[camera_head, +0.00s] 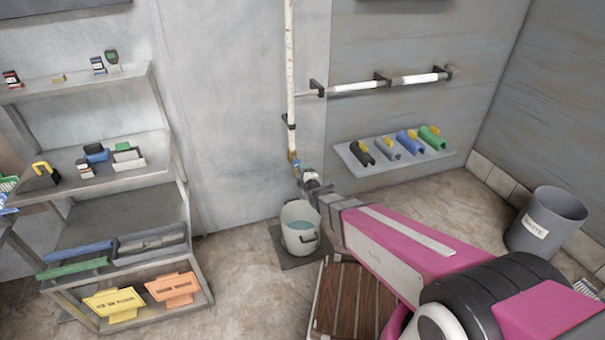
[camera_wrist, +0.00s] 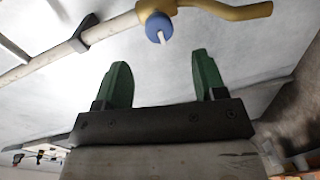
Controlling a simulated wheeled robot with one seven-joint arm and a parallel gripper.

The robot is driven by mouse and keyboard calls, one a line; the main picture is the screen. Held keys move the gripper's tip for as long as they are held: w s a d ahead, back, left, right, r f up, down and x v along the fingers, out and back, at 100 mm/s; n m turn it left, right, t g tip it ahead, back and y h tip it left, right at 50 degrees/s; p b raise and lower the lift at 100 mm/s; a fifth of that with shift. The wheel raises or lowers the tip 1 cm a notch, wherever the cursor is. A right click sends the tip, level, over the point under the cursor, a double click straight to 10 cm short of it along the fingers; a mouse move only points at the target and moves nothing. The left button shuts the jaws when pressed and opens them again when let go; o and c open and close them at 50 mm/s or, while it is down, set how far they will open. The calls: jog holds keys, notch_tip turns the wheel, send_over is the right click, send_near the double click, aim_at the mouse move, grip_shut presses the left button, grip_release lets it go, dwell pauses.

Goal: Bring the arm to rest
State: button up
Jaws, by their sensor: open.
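My gripper (camera_wrist: 162,85) shows in the wrist view with two green fingers spread apart and nothing between them. Beyond the fingertips is a brass tap (camera_wrist: 232,11) with a blue knob (camera_wrist: 158,27), apart from the fingers. In the head view my pink and white arm (camera_head: 400,245) reaches out from the lower right towards the wall. Its far end is beside the tap (camera_head: 296,165) at the foot of the vertical pipe, above the bucket. The fingers are too small to make out there.
A grey bucket (camera_head: 300,243) with water stands on a dark mat below the tap. A wooden slatted platform (camera_head: 345,300) lies under my arm. A wall shelf (camera_head: 365,168) holds several coloured half-tubes. A grey bin (camera_head: 545,222) stands right. Metal shelves (camera_head: 125,212) fill the left.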

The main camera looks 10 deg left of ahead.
jog(key=s+d+r+m+g+h, duration=0.15)
jog(key=d+m+g+h, duration=0.8)
jog(key=d, duration=1.45)
jog(key=s+d+r+m+g, duration=0.2)
jog(key=s+d+m, duration=0.4)
jog(key=s+d, duration=0.1)
jog(key=s+d+r+m+g, duration=0.2)
jog(key=s+d+m, duration=0.5)
jog(key=s+d, duration=0.1)
jog(key=shift+d+r+g, duration=0.25)
jog(key=shift+r+g, duration=0.05)
jog(key=shift+g, duration=0.05)
jog(key=shift+y, duration=0.25)
